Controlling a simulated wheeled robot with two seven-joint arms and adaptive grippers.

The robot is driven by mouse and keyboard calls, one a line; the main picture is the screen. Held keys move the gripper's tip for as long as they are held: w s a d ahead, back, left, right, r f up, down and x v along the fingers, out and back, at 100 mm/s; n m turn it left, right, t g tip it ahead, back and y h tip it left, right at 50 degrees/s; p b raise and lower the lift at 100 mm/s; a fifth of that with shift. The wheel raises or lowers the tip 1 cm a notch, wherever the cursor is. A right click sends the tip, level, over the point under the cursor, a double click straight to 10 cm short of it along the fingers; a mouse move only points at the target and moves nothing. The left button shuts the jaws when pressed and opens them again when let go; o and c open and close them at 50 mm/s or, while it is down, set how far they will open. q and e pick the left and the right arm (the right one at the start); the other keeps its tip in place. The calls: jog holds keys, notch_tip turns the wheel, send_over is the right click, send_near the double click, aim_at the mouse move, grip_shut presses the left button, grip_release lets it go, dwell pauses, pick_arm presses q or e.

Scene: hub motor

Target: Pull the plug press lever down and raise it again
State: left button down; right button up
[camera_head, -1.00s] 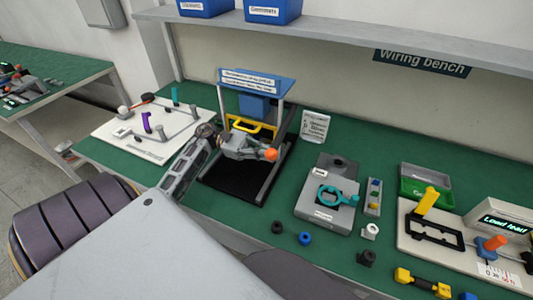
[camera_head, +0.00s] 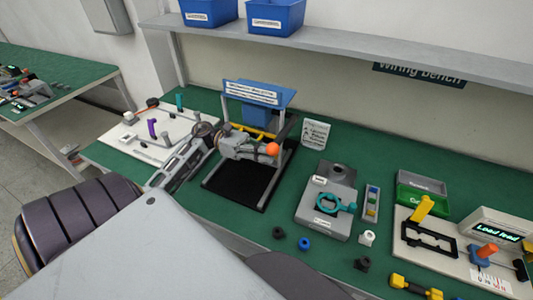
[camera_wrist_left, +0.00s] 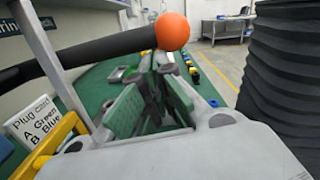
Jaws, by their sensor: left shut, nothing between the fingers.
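The plug press (camera_head: 268,185) has a grey frame, a black base and a blue sign on top (camera_head: 252,92). Its lever ends in an orange ball (camera_head: 272,149), held out in front of the frame. My left gripper (camera_head: 262,150) is at the lever, just beside the ball. In the left wrist view the black lever rod (camera_wrist_left: 95,47) and orange ball (camera_wrist_left: 172,31) cross just beyond the shut fingers (camera_wrist_left: 165,65). Nothing is between the fingers, and I cannot tell whether they touch the rod. My right gripper is not in view.
A white board with pegs (camera_head: 140,140) lies left of the press. A plug card (camera_head: 315,134) and a grey fixture with a teal ring (camera_head: 318,214) stand to the right. Small round parts lie near the front edge. A shelf with blue bins (camera_head: 275,17) runs above.

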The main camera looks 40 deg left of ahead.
pick_arm(q)
notch_tip(320, 180, up, 11)
jog(key=w+n+p, duration=0.1)
jog(key=n+p, duration=0.3)
jog(key=n, duration=0.1)
jog(key=shift+w+a, duration=0.25)
jog(key=shift+w, duration=0.15)
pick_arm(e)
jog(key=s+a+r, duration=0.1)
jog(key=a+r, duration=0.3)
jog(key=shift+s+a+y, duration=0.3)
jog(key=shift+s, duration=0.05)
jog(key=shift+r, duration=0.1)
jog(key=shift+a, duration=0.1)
